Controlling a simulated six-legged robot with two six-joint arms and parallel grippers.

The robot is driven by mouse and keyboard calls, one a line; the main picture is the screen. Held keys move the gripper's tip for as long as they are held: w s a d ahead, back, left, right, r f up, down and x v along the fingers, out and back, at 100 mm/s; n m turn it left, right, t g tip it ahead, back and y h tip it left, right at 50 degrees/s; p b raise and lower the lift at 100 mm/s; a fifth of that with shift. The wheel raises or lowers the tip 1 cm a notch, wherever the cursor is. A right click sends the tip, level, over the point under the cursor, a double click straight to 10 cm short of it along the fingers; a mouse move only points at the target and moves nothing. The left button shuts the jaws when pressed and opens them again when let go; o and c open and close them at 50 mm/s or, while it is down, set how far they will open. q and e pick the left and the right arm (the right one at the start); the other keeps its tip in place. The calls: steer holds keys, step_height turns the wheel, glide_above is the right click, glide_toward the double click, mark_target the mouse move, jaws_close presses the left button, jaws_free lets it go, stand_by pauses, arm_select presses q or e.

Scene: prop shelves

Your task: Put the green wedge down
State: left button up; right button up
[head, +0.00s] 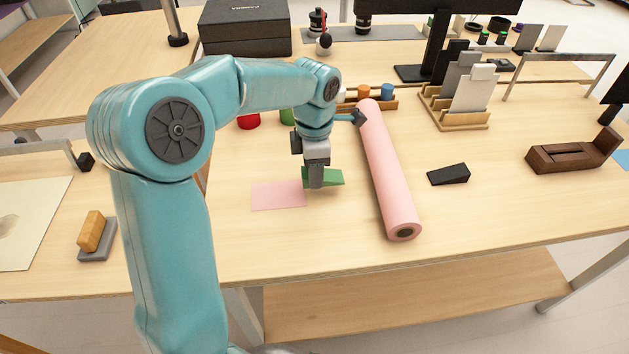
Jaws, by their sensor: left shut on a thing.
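My left gripper (318,182) points down over the table and is shut on the green wedge (332,178). The gripper's fingers hide part of the wedge. The wedge is just at the right end of a flat pink sheet (276,196) and left of the long pink roll (388,170). It is low over the table top, and I cannot tell whether it touches it. My right gripper is not in view.
The pink roll lies lengthwise close to the right of the gripper. A black wedge (449,175) lies beyond it, and a dark wooden holder (570,155) stands further right. Card stands (462,105) are behind. The table (330,245) is clear in front of the wedge.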

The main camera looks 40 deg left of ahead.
arm_select(q)
step_height(320, 180, down, 3)
steer(key=shift+f, duration=0.15)
steer(key=shift+f+b, duration=0.2)
steer(key=shift+b, duration=0.15)
steer(key=o, duration=1.1)
steer(key=shift+c, duration=0.2)
steer(key=shift+r+p, duration=0.3)
steer(key=shift+r, duration=0.25)
step_height(320, 180, up, 11)
steer(key=p, duration=0.2)
steer(key=shift+r, duration=0.2)
steer(key=shift+r, duration=0.1)
